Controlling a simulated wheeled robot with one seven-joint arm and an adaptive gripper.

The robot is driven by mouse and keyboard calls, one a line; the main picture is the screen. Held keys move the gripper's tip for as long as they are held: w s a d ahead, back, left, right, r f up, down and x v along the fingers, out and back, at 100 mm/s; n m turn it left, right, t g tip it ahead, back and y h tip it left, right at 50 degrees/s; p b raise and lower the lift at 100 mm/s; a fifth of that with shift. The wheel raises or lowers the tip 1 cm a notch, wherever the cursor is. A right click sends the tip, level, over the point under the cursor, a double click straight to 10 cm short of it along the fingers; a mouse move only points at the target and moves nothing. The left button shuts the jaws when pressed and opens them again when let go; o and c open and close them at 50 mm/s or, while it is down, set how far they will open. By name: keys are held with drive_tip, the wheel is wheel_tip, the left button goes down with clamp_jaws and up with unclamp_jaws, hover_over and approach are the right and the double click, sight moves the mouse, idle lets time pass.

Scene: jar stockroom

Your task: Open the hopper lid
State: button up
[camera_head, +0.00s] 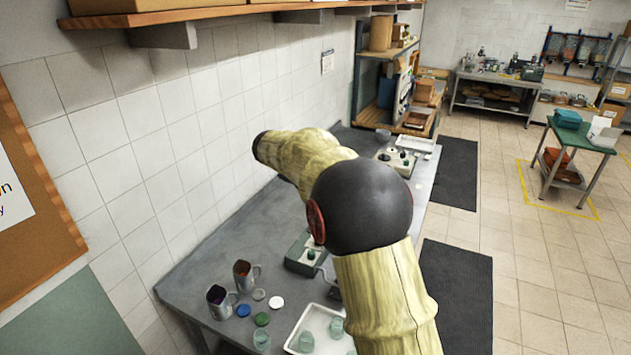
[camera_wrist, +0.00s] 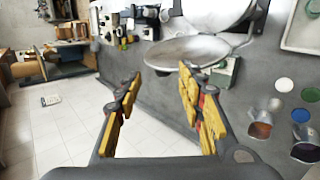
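In the wrist view, a wide round metal dish (camera_wrist: 190,50) sits by a green-and-white machine (camera_wrist: 222,72) on the grey bench. A second shiny round metal part (camera_wrist: 215,12) shows behind it, cut off by the top edge. I cannot tell which of these is the hopper lid. My gripper (camera_wrist: 160,76) is open and empty, its yellow fingers wide apart. The dish appears beyond the right fingertip, with no visible contact. In the head view, a green machine (camera_head: 303,256) is partly hidden behind my arm, and my gripper cannot be made out.
Metal mugs (camera_head: 220,300) and blue (camera_head: 243,310) and green (camera_head: 262,319) discs stand at the bench's near end. A white tray (camera_head: 316,322) with glass jars is partly behind my arm. A wooden shelf (camera_head: 190,15) overhangs the bench.

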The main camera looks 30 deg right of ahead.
drive_tip(key=p+v, duration=0.1)
drive_tip(key=v, duration=0.5)
drive_tip(key=shift+a+r, duration=0.2)
drive_tip(key=shift+a, duration=0.05)
idle(0.3)
idle(0.4)
